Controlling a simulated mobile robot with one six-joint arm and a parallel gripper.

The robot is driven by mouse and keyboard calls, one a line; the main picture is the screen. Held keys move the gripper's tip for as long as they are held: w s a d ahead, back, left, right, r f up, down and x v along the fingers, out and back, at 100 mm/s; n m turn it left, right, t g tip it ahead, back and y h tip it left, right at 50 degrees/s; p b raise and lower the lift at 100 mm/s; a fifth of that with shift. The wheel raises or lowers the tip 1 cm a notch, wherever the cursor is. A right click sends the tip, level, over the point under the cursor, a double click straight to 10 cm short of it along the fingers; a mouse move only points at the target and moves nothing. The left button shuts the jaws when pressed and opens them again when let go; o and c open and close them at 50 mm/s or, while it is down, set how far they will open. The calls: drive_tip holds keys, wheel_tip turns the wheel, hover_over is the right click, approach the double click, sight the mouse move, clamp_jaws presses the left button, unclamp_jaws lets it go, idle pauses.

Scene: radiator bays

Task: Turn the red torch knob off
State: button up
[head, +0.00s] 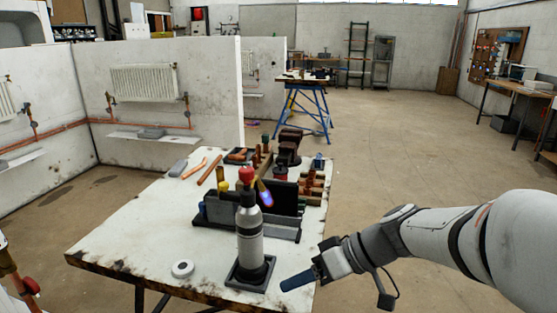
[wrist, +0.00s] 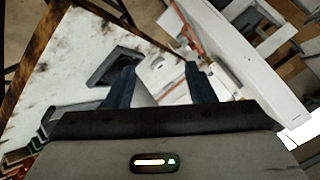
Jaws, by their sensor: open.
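A torch stands upright on the bench, a pale grey canister (head: 249,232) with a dark lower end in a dark square holder (head: 240,280). Its red knob (head: 246,175) is at the top. A blue-violet flame (head: 265,194) burns beside it, to the right. My gripper (head: 286,283) is low at the bench's right front edge, right of the torch's base and well below the knob, apart from both. In the wrist view, its two fingers (wrist: 160,80) are spread. The dark holder (wrist: 105,68) shows beyond the left finger. I cannot make out the knob there.
A white roll (head: 182,269) lies on the bench (head: 125,232) left of the torch. A dark rack (head: 285,229) stands close behind the torch, with a vise (head: 288,147) and copper pipes (head: 210,172) farther back. The bench's left front is mostly clear.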

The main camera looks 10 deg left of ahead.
drive_tip(key=w+a+r+n+t+y+p, duration=0.1)
drive_tip(key=w+a+r+n+y, duration=0.1)
drive_tip(key=r, duration=0.2)
drive_tip(key=w+a+r+n+y+p, duration=0.1)
drive_tip(key=w+a+r+y, duration=0.1)
drive_tip(key=w+r, duration=0.15)
drive_tip(key=n+t+y+p, duration=0.2)
drive_tip(key=n+y, duration=0.1)
approach(253, 173)
drive_tip(key=a, duration=0.4)
drive_tip(key=shift+w+a+f+n, duration=0.2)
drive_tip(key=shift+w+n, duration=0.1)
drive_tip(key=shift+w, duration=0.1)
drive_tip(key=a, duration=0.2)
drive_tip(key=a+p, duration=0.1)
drive_tip(key=a, duration=0.1)
drive_tip(key=w+a, duration=0.1)
drive_tip(key=a, duration=0.2)
drive_tip(key=c, duration=0.9)
drive_tip(key=shift+c, duration=0.2)
